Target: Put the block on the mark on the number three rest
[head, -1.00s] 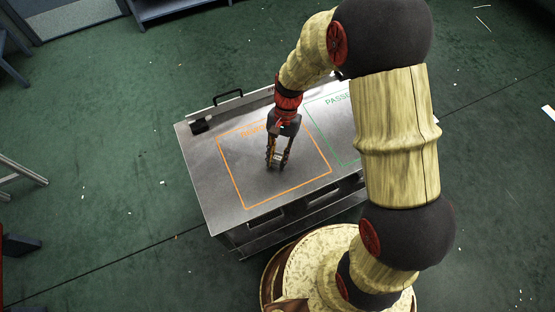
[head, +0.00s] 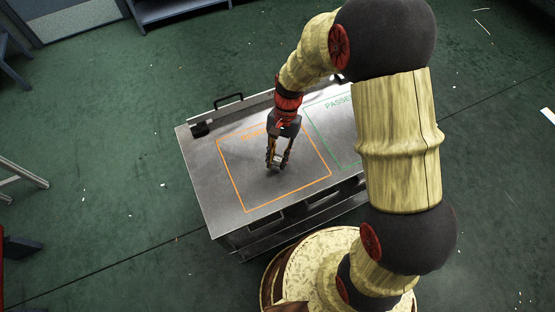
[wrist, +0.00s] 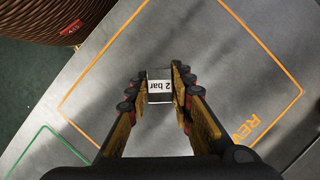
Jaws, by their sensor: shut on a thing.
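My gripper (head: 277,164) is shut on a small block (wrist: 159,86) with a white label reading "2 bar". The label reads upside down in the wrist view. The block is between the fingertips, over the orange-outlined area of a grey metal table top (head: 205,180). I cannot tell whether the block touches the table or is just above it. I see no rest marked number three in either view.
The orange outline (head: 228,180) carries lettering starting "REW", partly hidden by my arm. A green outline (head: 325,135) marked "PASSE..." lies to its right. A black handle (head: 229,98) is at the table's back edge. Green floor surrounds it.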

